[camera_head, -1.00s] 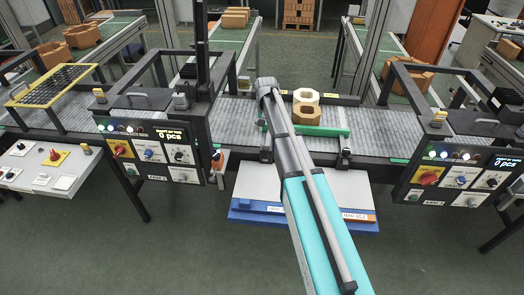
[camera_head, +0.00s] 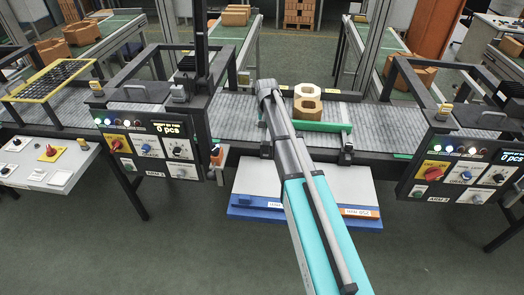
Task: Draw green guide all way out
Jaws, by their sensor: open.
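The green guide (camera_head: 325,127) is a straight bar lying lengthwise across the grey roller conveyor, near its front edge, between two black frames. Its left part is hidden behind my arm. Two hollow bricks stand just behind it: a brown one (camera_head: 307,108) and a paler, cream one (camera_head: 308,91) farther back. My arm reaches up from the bottom and its end link is left of the bricks, over the conveyor. My gripper is not visible; the arm's end covers that area. I cannot tell whether anything touches the guide.
Control panels stand left (camera_head: 160,148) and right (camera_head: 458,172) of the middle section. A pale board with a blue front edge (camera_head: 240,213) lies low in front of the conveyor. More brown bricks (camera_head: 408,74) sit on belts behind.

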